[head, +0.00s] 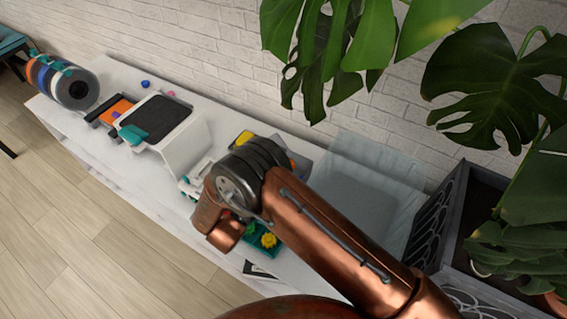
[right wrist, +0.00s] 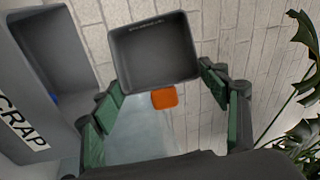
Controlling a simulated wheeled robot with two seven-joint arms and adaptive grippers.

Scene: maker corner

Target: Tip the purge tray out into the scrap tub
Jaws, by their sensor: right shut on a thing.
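In the right wrist view the purge tray (right wrist: 152,55) is a dark grey open box with an orange tab (right wrist: 164,97) at its lower edge. My right gripper (right wrist: 162,78) has its green-padded fingers at the tray's two sides, shut on it. The tray is tilted, its open side facing the camera; I make out no scraps in it. The grey scrap tub (right wrist: 62,45), its label partly cut off, stands to the left, apart from the tray in the picture, with a bit of blue inside. In the head view my copper right arm hides the gripper and tray. My left gripper is out of view.
In the head view a white machine with a dark plate (head: 157,120) and a striped spool roll (head: 65,80) stand on the white bench (head: 85,122). A teal container with yellow pieces (head: 268,240) is beside my arm. Large plant leaves (head: 480,85) hang at the right.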

